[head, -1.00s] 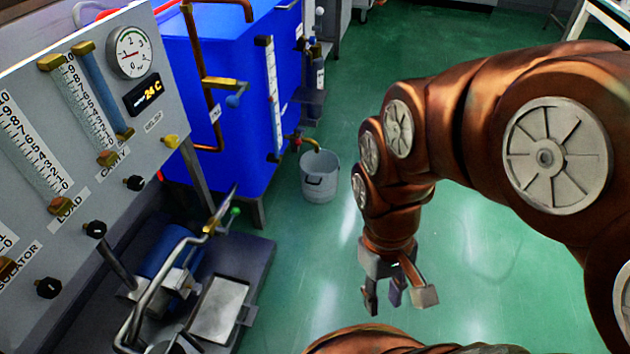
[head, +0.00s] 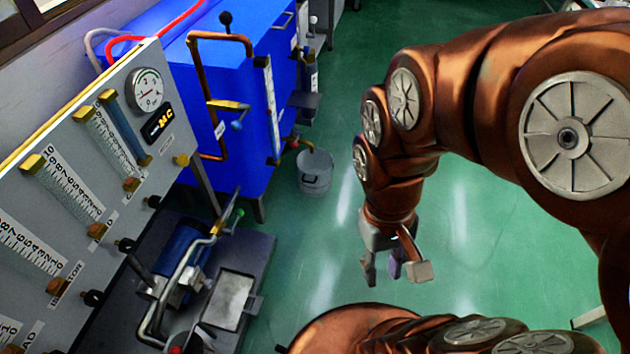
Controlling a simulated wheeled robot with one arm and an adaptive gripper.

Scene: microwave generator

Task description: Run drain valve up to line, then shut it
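The drain valve (head: 291,143) is a small brass tap low on the end of the blue tank (head: 240,85). Its curved spout reaches out above a grey bucket (head: 314,178) on the floor. The valve is too small to tell its handle's position or whether liquid runs. No fill line can be made out on the bucket. A tall scale (head: 271,108) with dark markings is fixed on the tank's face beside the valve. My gripper (head: 395,270) hangs down over bare floor, in front and to the right of the bucket, with fingers spread and empty, apart from everything.
A sloping grey panel (head: 150,125) with gauges, scales and knobs stands at left. Below it, a low dark skid (head: 240,255) carries a blue pump and bent pipes, one with a green tip. Copper pipework (head: 205,90) juts from the tank.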

